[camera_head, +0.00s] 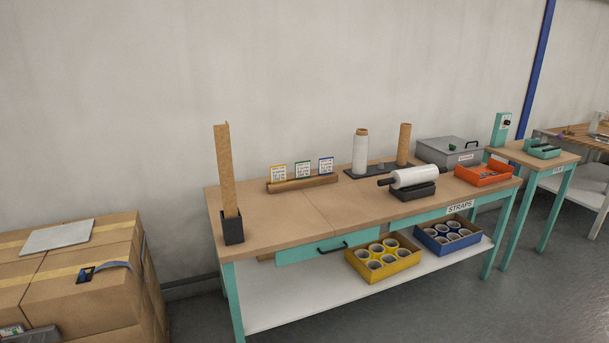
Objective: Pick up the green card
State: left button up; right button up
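Neither of my grippers is in view.
The workbench (270,222) has bare top in front of the holder. A tall cardboard piece (225,172) stands in a black box at left. Film rolls (360,152), a grey box (449,151) and a red tray (484,174) occupy the right. Stacked cartons (85,289) stand left.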

aim_at(302, 169)
jog(key=i+l+u, duration=0.1)
jog(key=u, duration=0.35)
jog(key=l+u, duration=0.25)
jog(key=u, duration=0.25)
jog(key=l+u, duration=0.4)
jog(key=l, duration=0.75)
jog(key=l+u, duration=0.4)
jog(key=l, duration=0.75)
jog(key=k, duration=0.05)
